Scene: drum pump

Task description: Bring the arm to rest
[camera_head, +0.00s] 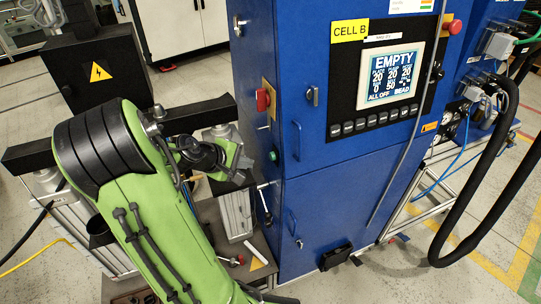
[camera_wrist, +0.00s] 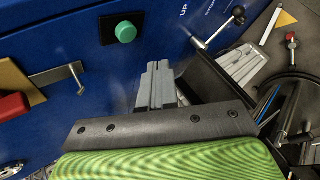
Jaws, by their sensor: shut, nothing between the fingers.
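My gripper (camera_wrist: 158,72) shows in the wrist view as grey fingers closed together, with nothing between them. It points at the blue cabinet's side, below and right of a green button (camera_wrist: 125,31). I cannot tell whether the fingertips touch the cabinet. In the head view my green and black arm is bent in front of the blue cabinet (camera_head: 330,215), at the left of it. The fingers are not clear in the head view.
The cabinet side has a red switch (camera_head: 262,99) and a black-knobbed lever (camera_wrist: 238,15) near an "UP" label. A red-knobbed part (camera_wrist: 291,38) is low at the right. The screen (camera_head: 391,79) reads EMPTY. Black hoses (camera_head: 487,215) hang right. A dark warning box (camera_head: 95,72) stands behind my arm.

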